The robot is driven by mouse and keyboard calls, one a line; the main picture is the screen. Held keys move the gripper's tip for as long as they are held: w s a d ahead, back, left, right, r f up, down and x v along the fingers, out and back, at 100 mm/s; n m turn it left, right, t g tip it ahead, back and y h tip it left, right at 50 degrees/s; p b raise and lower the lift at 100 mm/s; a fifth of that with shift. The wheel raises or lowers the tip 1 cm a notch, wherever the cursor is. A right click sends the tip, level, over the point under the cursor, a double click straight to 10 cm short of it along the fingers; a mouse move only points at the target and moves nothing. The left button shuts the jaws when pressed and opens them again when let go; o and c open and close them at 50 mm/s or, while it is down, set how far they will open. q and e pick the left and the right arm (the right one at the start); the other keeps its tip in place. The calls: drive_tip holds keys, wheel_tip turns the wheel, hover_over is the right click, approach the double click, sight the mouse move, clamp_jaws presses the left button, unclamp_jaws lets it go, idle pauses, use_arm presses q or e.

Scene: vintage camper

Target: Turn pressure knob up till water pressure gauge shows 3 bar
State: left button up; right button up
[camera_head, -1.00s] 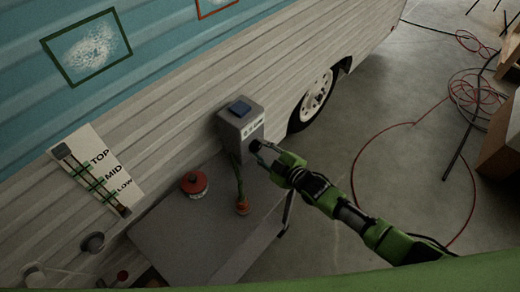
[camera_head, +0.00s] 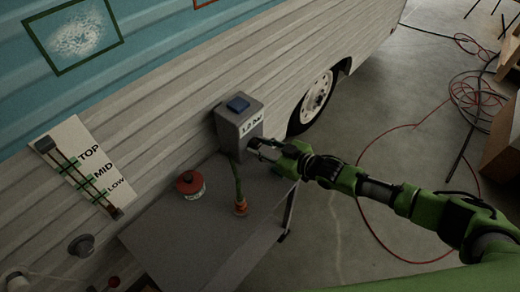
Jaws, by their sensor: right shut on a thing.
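My right gripper (camera_head: 257,147) is at the box's front face, just below the gauge. It is shut on the pressure knob, which its fingers almost wholly hide. My left gripper is not in view.
The table (camera_head: 207,236) carries a red-lidded jar (camera_head: 190,184). A green hose with an orange end (camera_head: 240,207) hangs from the box. A TOP/MID/LOW level board (camera_head: 84,165) is on the wall. A red hose lies on the floor at right.

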idle(0.4)
drive_tip(key=o, duration=1.1)
drive_tip(key=v, duration=1.2)
drive_tip(key=shift+d, duration=0.1)
